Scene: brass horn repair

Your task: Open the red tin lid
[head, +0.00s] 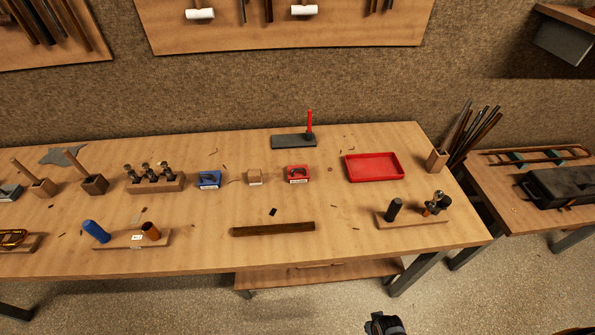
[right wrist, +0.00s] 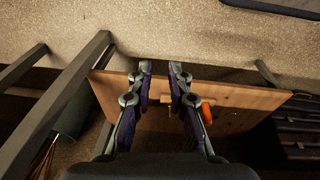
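The red tin (head: 297,174) is a small red box with a dark handle-like piece on top and a white label on its front. A dark part of my right arm shows at the bottom edge of the head view, well in front of the bench. My left gripper is out of view.
A blue tin (head: 209,180) stands left of the block. A dark bar (head: 273,229) lies in front of the red tin. A red-handled tool (head: 309,122) stands on a dark plate (head: 288,141) behind it. A holder with dark tools (head: 412,217) is at right.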

